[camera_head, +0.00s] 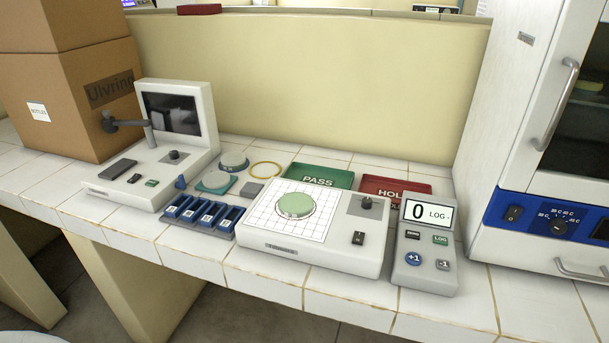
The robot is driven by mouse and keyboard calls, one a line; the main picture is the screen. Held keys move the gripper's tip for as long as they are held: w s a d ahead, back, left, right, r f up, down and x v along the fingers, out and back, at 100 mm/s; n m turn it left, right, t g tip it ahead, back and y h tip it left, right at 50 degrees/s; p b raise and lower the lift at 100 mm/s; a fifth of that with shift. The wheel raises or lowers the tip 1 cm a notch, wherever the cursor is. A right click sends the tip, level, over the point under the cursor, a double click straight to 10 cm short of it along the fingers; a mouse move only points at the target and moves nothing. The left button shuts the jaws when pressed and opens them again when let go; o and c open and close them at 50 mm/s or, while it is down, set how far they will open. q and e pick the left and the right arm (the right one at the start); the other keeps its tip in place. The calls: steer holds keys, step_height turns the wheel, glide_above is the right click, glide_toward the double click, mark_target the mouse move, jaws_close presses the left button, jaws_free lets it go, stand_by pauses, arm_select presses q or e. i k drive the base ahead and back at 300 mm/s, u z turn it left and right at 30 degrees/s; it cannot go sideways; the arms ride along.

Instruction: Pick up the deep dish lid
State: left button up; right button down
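A round dish with a pale green top (296,205) sits on the white grid plate of the middle device (270,245). Behind and left of it, a round grey-topped dish or lid (233,160) lies on the tiled counter. A flat teal piece with a round disc (215,181) lies in front of that. I cannot tell for sure which of these round pieces is the deep dish lid. Neither of my grippers is in view.
A screen device (180,125) and cardboard boxes (75,95) stand left. Blue slots (203,214), a yellow ring (265,170), green PASS tray (318,176), red HOLD tray (394,188) and LOG counter (427,245) surround the middle device. The incubator (515,120) stands right.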

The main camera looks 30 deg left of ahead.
mark_target(214, 180)
steer(key=z, duration=1.8)
steer(key=k, duration=1.2)
steer(key=u, duration=2.15)
